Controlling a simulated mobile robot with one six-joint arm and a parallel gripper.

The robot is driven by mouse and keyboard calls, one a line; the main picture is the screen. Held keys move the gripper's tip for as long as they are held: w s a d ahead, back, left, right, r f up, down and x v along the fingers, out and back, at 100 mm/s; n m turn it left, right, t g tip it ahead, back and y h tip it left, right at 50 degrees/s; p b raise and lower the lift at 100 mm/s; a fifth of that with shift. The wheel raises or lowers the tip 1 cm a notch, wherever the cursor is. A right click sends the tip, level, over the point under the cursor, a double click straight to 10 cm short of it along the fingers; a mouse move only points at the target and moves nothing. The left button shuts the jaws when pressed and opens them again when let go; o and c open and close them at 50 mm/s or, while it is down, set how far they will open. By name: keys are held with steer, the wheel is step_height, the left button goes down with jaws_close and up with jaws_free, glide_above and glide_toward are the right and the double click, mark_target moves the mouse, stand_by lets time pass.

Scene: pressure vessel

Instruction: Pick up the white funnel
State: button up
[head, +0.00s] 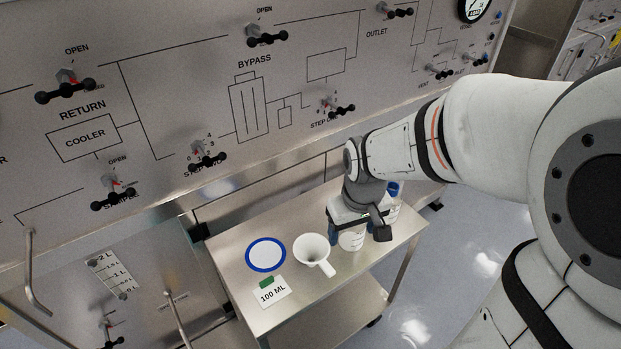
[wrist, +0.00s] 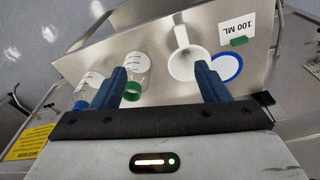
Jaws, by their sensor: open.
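The white funnel (head: 312,248) stands on the steel cart top, its narrow white part pointing to the lower right. It also shows in the wrist view (wrist: 182,42), near my right-hand finger. My gripper (head: 348,226) is over the cart, just right of the funnel in the head view. In the wrist view its blue fingers (wrist: 160,78) are wide apart with nothing held. A clear bottle (wrist: 138,66) with a green part shows between the fingers. My gripper partly hides the bottles in the head view.
A white disc with a blue rim (head: 266,255) lies left of the funnel. A "100 ML" card (head: 273,293) with a green piece lies in front. A blue-capped bottle (head: 394,194) stands behind my gripper. The valve panel (head: 170,110) rises behind the cart.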

mark_target(323, 262)
steer(key=w+a+f+n, duration=0.1)
steer(key=a+f, duration=0.1)
steer(key=f, duration=0.1)
steer(key=a+f+n+g, duration=0.1)
steer(key=a+f, duration=0.1)
steer(key=f, duration=0.2)
steer(key=w+a+f, duration=0.1)
steer(key=f, duration=0.2)
steer(key=shift+w+a+f+n, duration=0.2)
steer(key=shift+w+a+n, duration=0.15)
steer(key=shift+a+n, duration=0.05)
step_height(323, 262, down, 2)
steer(key=shift+f, duration=0.25)
steer(key=shift+d+f+p, duration=0.1)
steer(key=shift+f+p, duration=0.2)
steer(key=shift+f, duration=2.5)
steer(key=shift+c, duration=0.2)
jaws_close()
